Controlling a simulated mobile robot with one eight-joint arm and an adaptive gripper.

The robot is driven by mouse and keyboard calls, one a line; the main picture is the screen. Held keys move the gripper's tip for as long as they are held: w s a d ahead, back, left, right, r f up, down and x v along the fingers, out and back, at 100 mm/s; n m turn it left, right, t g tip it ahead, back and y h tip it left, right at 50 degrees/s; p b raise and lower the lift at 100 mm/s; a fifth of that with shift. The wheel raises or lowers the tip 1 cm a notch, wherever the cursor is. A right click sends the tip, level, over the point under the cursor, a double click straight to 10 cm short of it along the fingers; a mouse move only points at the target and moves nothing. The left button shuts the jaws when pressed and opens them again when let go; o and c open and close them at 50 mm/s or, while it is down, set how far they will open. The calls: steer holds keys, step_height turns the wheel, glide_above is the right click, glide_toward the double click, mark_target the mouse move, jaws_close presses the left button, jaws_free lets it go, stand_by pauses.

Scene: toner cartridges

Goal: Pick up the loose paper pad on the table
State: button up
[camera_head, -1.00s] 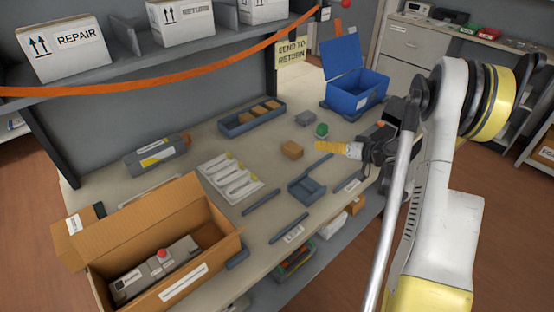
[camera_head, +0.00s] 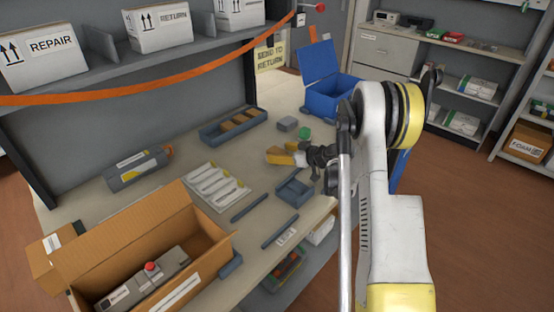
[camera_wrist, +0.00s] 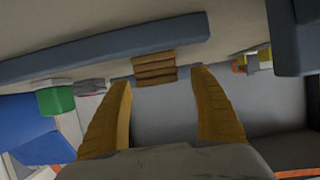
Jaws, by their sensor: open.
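The loose paper pad (camera_wrist: 155,68) shows in the wrist view as a small brown layered block, framed between my fingertips. My gripper (camera_wrist: 162,80) is open, with a yellow finger on each side of the pad's outline and no clear contact. In the head view my gripper (camera_head: 274,157) is low over the middle of the table, left of my arm. There its yellow fingers cover the pad's spot, and I cannot separate the pad from them.
A green item (camera_head: 304,133) and a small grey block (camera_head: 287,124) stand close behind the gripper. A tray with brown pads (camera_head: 218,139) lies further back. A blue bin (camera_head: 322,100) is at back right. A grey holder (camera_head: 294,190) and dark strips lie in front.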

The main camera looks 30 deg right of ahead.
steer(key=shift+x, duration=1.05)
steer(key=c, duration=0.8)
steer(key=shift+c, duration=0.3)
steer(key=shift+r, duration=0.2)
